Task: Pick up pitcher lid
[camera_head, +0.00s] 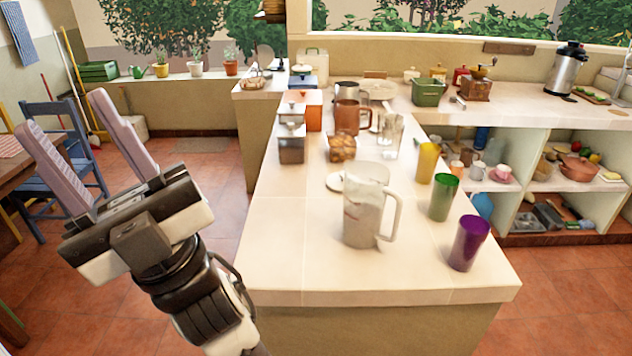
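A clear, whitish pitcher (362,222) with a handle on its right stands upright on the near part of the tiled counter. A small flat white disc (333,182), which looks like the pitcher lid, lies on the counter just behind and left of the pitcher. The pitcher hides part of the disc, and I cannot tell whether they touch. My gripper (63,110) is open and empty, its two fingers wide apart and pointing up. It is left of the counter, over the floor, well apart from the pitcher and the disc.
Yellow, green and purple cups (468,243) stand right of the pitcher. A glass jar (342,148), canisters (291,143) and a brown pitcher (347,117) stand farther back. The counter's (290,240) near left part is clear. A blue chair (62,140) stands behind my gripper.

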